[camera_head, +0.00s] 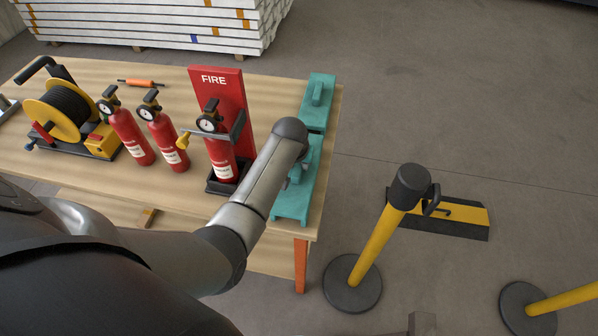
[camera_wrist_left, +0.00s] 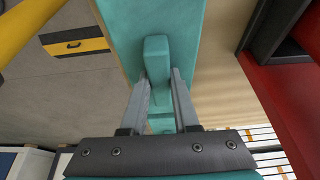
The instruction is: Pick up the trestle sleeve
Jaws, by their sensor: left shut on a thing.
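Two teal pieces that look like trestle sleeves are at the table's right end in the head view: a far one (camera_head: 318,95) and a near one (camera_head: 293,206). Each is a flat teal plate with a raised grip block. My left gripper (camera_head: 297,172) is over the near piece, mostly hidden behind my wrist. In the left wrist view, the gripper's two grey fingers (camera_wrist_left: 162,88) close on the sides of the trestle sleeve's raised block (camera_wrist_left: 157,58). I cannot tell whether the piece is off the table. My right gripper is not in view.
The wooden table (camera_head: 275,95) also holds a red fire stand (camera_head: 218,88), several red extinguishers (camera_head: 168,140) and a yellow cable reel (camera_head: 65,110). A yellow post (camera_head: 380,235) stands on the floor to the right, near a yellow-black ramp (camera_head: 462,218). The floor beyond is open.

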